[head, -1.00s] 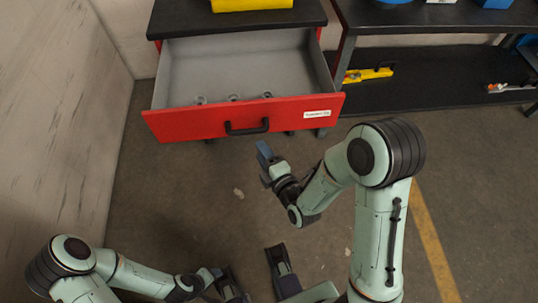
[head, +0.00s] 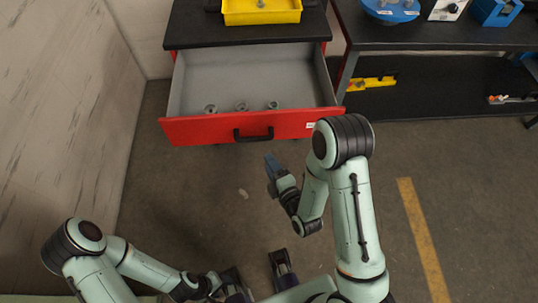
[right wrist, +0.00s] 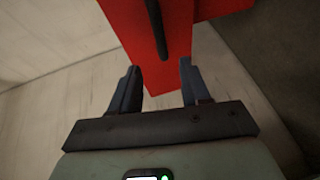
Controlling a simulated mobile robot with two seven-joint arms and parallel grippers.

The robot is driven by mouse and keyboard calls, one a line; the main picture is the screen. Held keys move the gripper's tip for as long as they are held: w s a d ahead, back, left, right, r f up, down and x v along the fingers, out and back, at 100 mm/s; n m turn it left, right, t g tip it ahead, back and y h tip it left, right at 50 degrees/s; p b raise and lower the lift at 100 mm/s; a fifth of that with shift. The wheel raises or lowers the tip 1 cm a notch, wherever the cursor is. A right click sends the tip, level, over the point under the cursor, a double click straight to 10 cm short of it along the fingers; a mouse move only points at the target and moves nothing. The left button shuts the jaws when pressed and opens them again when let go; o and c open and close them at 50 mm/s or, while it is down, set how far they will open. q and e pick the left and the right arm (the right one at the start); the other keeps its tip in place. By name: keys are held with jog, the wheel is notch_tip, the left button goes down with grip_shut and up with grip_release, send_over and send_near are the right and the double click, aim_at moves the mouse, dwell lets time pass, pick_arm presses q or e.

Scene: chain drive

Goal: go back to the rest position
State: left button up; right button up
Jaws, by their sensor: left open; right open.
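The red drawer (head: 200,131) stands open, its dark handle (head: 253,134) on the front. My right gripper (head: 272,164) is in front of and below the drawer front in the head view, apart from the handle. In the right wrist view its two fingers (right wrist: 158,80) are spread, with nothing held between them; the red front (right wrist: 135,25) and handle (right wrist: 157,25) show beyond. My left gripper (head: 256,275) is low in the head view, its fingers spread wide and empty.
Several small grey parts lie in the drawer, one of them here (head: 241,106). A yellow tray (head: 262,12) sits on the cabinet top. A dark shelf bench (head: 440,88) stands at the right. A pale wall (head: 60,110) bounds the left. Floor before the drawer is mostly clear.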

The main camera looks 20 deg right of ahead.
jog(key=s+d+f+m+g+p, duration=0.1)
jog(key=s+f+m+g+p, duration=0.3)
jog(key=s+f+m+g, duration=0.55)
pick_arm(q)
notch_tip(320, 180, up, 8)
jog(key=w+p, duration=0.2)
jog(key=p, duration=0.1)
jog(key=shift+w+p, duration=0.25)
jog(key=shift+p, duration=0.15)
pick_arm(e)
jog(key=s+a+f+m+g, duration=0.2)
jog(key=s+m+g, duration=0.1)
jog(key=s+m, duration=0.3)
jog(key=s+a+f+m+g+y, duration=0.1)
jog(key=s+f+m+g, duration=0.2)
jog(key=s+m, duration=0.4)
jog(key=shift+s+a+g+y, duration=0.3)
jog(key=shift+a+g, duration=0.1)
jog(key=shift+g, duration=0.25)
